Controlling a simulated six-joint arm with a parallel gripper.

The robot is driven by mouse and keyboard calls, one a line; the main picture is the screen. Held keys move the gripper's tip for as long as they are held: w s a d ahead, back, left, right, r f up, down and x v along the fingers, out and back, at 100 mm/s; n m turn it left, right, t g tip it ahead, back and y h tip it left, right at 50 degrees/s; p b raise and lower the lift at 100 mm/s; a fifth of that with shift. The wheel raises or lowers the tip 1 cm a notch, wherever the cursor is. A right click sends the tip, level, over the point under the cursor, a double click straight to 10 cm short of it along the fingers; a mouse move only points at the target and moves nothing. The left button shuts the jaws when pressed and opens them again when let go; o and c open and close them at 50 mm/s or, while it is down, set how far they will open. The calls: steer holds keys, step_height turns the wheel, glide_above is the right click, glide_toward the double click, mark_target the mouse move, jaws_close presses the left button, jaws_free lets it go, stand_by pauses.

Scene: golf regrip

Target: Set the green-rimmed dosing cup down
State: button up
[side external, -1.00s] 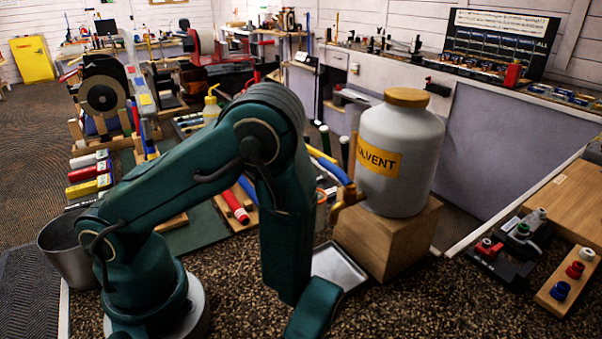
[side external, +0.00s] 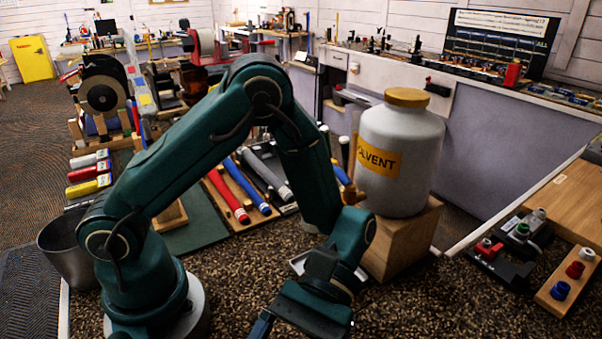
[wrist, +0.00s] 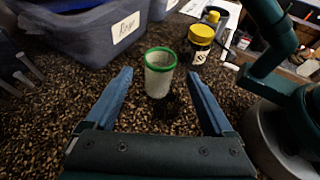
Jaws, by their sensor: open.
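The dosing cup (wrist: 158,82), translucent with a green rim, stands upright on the dark speckled counter (wrist: 60,120) in the wrist view. My gripper (wrist: 159,75) is open, with one blue finger on each side of the cup and a visible gap on both sides. Its fingers appear clear of the cup; how far the cup stands beyond the fingertips is hard to tell. In the side view, my gripper shows at the bottom edge, partly cut off, and the cup is not in sight there.
A blue-grey bin (wrist: 85,32) with a label stands beyond the cup to the left. A yellow-lidded jar (wrist: 201,42) stands behind it to the right. In the side view, a solvent jug (side external: 405,150) sits on a wooden block (side external: 405,245) near my wrist. Bare counter surrounds the cup.

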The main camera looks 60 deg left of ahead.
steer(key=w+a+r+m+t+y, duration=0.2)
steer(key=w+a+r+t+y, duration=0.1)
steer(key=a+t, duration=0.5)
steer(key=w+a+r+m+t+y, duration=0.3)
steer(key=w+a+r+t, duration=0.2)
steer(key=a+t, duration=0.4)
steer(key=shift+r, duration=0.25)
steer(key=shift+o, duration=0.4)
steer(key=shift+w+a+r+t, duration=0.1)
steer(key=shift+a+r+t, duration=0.1)
steer(key=shift+a+t, duration=0.2)
